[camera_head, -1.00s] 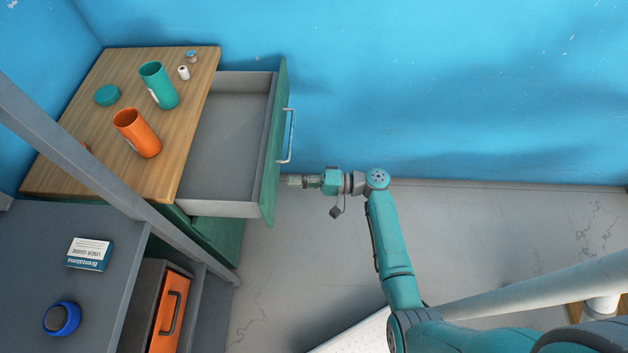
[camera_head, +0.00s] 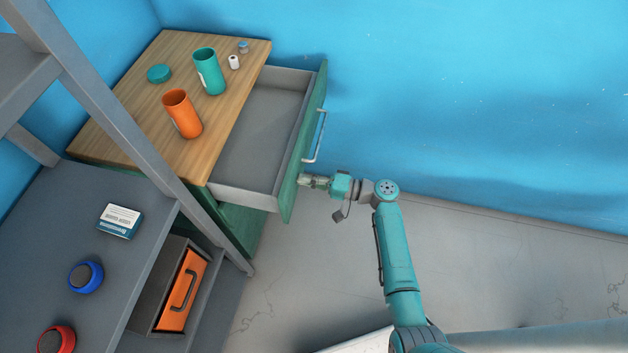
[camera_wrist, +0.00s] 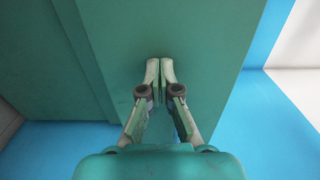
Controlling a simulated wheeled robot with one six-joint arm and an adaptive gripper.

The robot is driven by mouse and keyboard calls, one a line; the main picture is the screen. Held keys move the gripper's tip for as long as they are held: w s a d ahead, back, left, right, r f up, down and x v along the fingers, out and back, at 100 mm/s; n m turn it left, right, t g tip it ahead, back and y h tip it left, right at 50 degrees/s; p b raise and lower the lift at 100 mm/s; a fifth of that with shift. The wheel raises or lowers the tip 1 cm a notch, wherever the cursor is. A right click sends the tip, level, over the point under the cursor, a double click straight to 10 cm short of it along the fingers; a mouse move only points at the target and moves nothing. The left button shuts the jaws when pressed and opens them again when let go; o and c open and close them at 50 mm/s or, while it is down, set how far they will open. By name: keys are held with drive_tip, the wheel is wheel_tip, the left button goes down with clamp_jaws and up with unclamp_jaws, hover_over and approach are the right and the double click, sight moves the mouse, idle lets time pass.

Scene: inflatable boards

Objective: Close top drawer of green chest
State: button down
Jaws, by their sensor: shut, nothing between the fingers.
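The green chest (camera_head: 243,226) has a wooden top and stands against the blue wall. Its top drawer (camera_head: 262,130) is pulled far out and looks empty inside, with a green front and a pale bar handle (camera_head: 316,136). My gripper (camera_head: 303,181) is shut and empty, with its tips at the outer face of the drawer front, below the handle in the picture. In the wrist view, the shut fingertips (camera_wrist: 160,66) are against or very close to the green drawer front (camera_wrist: 195,40). I cannot tell whether they touch.
A teal canister (camera_head: 209,72), an orange canister (camera_head: 182,114), a teal lid (camera_head: 159,74) and small items stand on the chest. A grey shelf (camera_head: 70,215) at left holds a box (camera_head: 120,220) and round items. The floor at right (camera_head: 480,270) is clear.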

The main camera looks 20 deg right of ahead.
sight(283, 176)
drive_tip(key=x, duration=2.1)
drive_tip(key=shift+r, duration=0.15)
drive_tip(key=shift+w+a, duration=0.1)
drive_tip(key=shift+d, duration=0.3)
drive_tip(key=v, duration=1.4)
drive_tip(key=shift+a, duration=0.1)
drive_tip(key=shift+f, duration=0.2)
